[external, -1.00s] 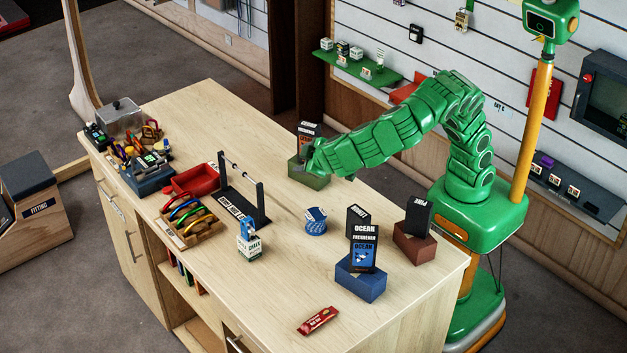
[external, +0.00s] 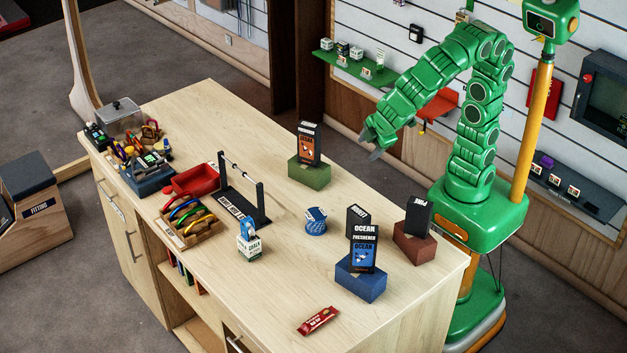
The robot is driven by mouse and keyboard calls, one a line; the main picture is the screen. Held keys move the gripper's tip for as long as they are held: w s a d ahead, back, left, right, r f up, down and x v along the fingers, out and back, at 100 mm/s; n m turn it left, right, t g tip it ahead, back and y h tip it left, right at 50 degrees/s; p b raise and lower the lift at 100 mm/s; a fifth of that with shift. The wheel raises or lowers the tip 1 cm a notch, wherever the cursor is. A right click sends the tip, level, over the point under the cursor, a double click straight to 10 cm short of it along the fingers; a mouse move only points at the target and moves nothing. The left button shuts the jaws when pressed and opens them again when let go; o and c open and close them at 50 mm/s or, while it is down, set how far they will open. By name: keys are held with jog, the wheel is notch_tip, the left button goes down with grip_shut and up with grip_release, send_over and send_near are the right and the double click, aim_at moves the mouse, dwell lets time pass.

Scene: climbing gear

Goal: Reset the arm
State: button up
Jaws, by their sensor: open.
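My green arm is raised and bent over the back edge of the counter. My gripper (external: 369,147) hangs in the air right of the green block, pointing down and to the left. It is open, with nothing seen between its fingers. A black box with an orange picture (external: 309,143) stands upright on the green block (external: 309,174), apart from my gripper.
On the counter (external: 270,300) stand an Ocean Freshener box (external: 363,250) on a blue block (external: 360,281), a black box (external: 418,216) on a brown block (external: 414,244), a blue round tin (external: 316,221), a red bar (external: 318,320) and a rod stand (external: 242,190).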

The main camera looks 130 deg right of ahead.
jog(key=s+a+f+y, duration=0.2)
jog(key=s+a+f, duration=0.1)
jog(key=s, duration=0.5)
jog(key=s+a+f+n+y, duration=0.1)
jog(key=s+a+f, duration=0.2)
jog(key=s, duration=0.4)
jog(key=s+a+f+g+y, duration=0.1)
jog(key=s+a+f+y, duration=0.1)
jog(key=s, duration=0.6)
jog(key=shift+s+a+f+n+y, duration=0.3)
jog(key=shift+a+f, duration=0.2)
jog(key=shift+a, duration=0.5)
